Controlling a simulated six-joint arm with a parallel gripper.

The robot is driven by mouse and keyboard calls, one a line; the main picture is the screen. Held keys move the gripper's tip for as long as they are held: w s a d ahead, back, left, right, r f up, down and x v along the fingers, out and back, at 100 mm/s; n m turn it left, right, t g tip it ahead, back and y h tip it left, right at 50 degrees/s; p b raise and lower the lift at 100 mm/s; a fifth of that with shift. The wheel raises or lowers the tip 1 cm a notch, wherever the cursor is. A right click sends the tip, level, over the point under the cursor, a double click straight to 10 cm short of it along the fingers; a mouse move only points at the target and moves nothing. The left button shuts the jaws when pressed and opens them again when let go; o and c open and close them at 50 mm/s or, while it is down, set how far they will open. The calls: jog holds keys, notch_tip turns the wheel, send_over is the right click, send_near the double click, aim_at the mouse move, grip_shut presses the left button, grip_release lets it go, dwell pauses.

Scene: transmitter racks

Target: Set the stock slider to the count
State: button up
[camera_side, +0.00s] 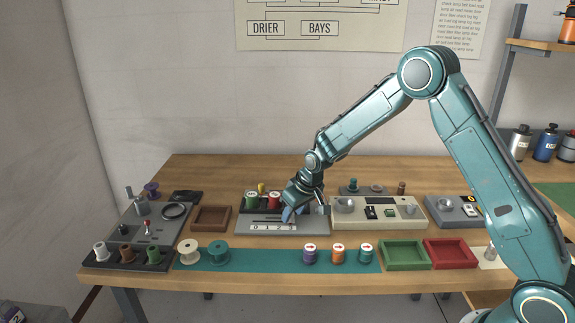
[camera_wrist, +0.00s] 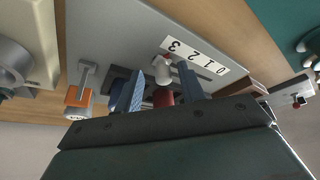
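The stock slider panel (camera_side: 255,229) is a grey plate at the table's middle, with a white strip (camera_side: 270,227) marked 0 to 3 and a dark slot. The strip also shows in the wrist view (camera_wrist: 195,57). A pale slider knob (camera_wrist: 162,69) stands near the 3 end. My gripper (camera_side: 289,215) is low over the panel's right part. In the wrist view its two blue fingers (camera_wrist: 160,75) are apart, one on each side of the knob, with visible gaps. A green spool (camera_side: 250,201) and a red spool (camera_side: 274,201) stand behind the slot; my gripper may hide others.
A cream panel with a metal bowl (camera_side: 345,204) is close at right. An empty brown tray (camera_side: 211,219) is at left. In front, a teal mat (camera_side: 265,261) holds several spools; green (camera_side: 404,254) and red (camera_side: 450,253) trays are to its right.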

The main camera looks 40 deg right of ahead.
jog(key=shift+r, duration=0.15)
jog(key=v, duration=1.3)
jog(key=shift+s+r, duration=0.15)
jog(key=shift+s, duration=0.05)
jog(key=s+a+r, duration=0.2)
jog(key=s+r, duration=0.8)
jog(key=s, duration=0.5)
jog(key=s+a+t, duration=0.1)
jog(key=s, duration=1.5)
jog(key=shift+s+a+r, duration=0.2)
jog(key=shift+s+r, duration=0.05)
jog(key=shift+s, duration=0.05)
dwell(0.7)
